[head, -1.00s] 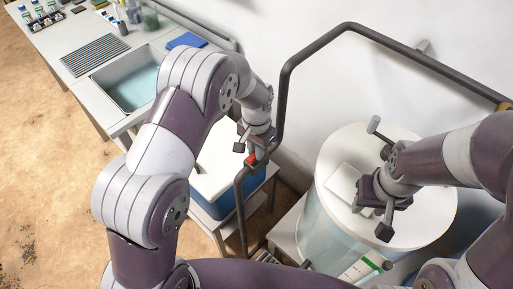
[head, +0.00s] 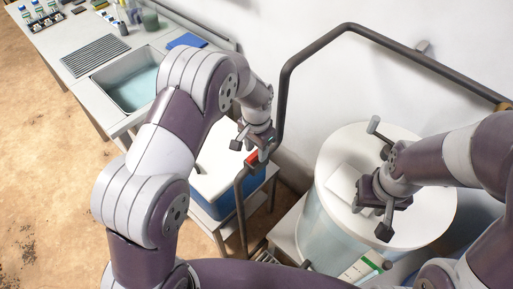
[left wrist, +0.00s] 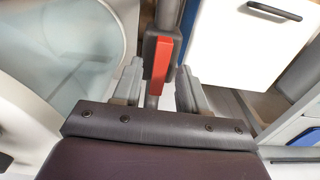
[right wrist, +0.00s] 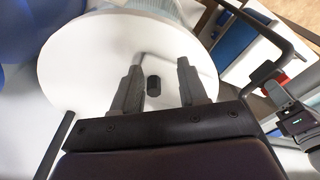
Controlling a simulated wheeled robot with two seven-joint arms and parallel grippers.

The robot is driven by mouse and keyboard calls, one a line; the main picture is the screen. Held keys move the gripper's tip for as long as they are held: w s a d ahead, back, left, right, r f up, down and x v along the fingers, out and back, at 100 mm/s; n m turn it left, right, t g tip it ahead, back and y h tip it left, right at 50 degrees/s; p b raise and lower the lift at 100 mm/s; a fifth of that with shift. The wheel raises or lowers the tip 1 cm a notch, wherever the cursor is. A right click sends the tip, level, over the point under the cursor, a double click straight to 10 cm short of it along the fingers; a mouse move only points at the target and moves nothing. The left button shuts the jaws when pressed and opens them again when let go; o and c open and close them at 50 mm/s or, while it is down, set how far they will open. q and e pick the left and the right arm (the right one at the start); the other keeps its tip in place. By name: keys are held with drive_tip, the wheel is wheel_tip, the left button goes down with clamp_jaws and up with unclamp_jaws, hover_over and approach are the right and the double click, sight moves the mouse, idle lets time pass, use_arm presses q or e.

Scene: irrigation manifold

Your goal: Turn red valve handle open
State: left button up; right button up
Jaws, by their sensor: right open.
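The red valve handle (left wrist: 161,62) is a short red lever on a dark pipe, and its red part also shows in the head view (head: 253,157) just below my left gripper (head: 255,143). In the left wrist view the two fingers of my left gripper (left wrist: 160,85) are spread, with the handle between them and a gap visible on each side. I cannot tell how deep the handle sits between the fingers. My right gripper (head: 374,212) is open and empty above the white round tank lid (head: 420,225). Its spread fingers also show in the right wrist view (right wrist: 156,85).
A dark bent pipe (head: 283,85) rises beside my left gripper and runs along the wall to the right. A blue container with a white lid (head: 215,175) stands behind the valve. A bench with a sink (head: 128,82) stands at the upper left.

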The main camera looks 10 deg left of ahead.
sight(256, 152)
use_arm(q)
drive_tip(key=shift+r, duration=0.25)
use_arm(e)
drive_tip(key=shift+f, duration=0.2)
use_arm(q)
wheel_tip(256, 152, up, 6)
drive_tip(key=shift+r+b, duration=0.1)
drive_tip(key=shift+b, duration=0.9)
use_arm(e)
drive_tip(key=shift+f, duration=0.8)
wheel_tip(256, 152, up, 2)
drive_tip(key=shift+r+p, duration=0.25)
drive_tip(key=shift+p, duration=1)
use_arm(q)
wheel_tip(256, 152, up, 6)
drive_tip(key=shift+f, duration=0.1)
use_arm(e)
drive_tip(key=shift+f, duration=0.1)
